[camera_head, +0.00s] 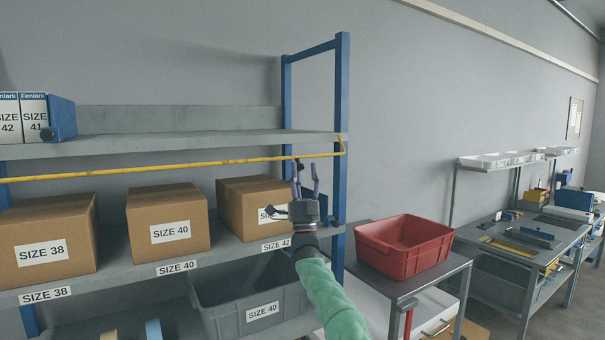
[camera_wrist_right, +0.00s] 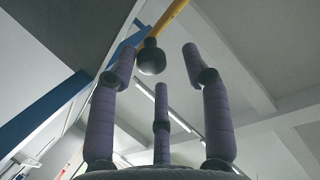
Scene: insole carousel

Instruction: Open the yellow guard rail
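The yellow guard rail (camera_head: 180,165) runs level across the front of the shelf, above the boxes, and bends up at its right end by the blue post. My right gripper (camera_head: 307,178) is just below the right part of the rail, fingers pointing up. In the right wrist view its three purple fingers (camera_wrist_right: 160,80) are spread open and empty. A dark round knob (camera_wrist_right: 151,60) on the yellow rail (camera_wrist_right: 168,16) shows beyond them, near the left fingertip; I cannot tell if they touch. My left gripper is not in view.
Cardboard boxes (camera_head: 168,219) stand on the shelf below the rail, the rightmost beside my right gripper. The blue shelf post (camera_head: 340,90) is close on the right.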

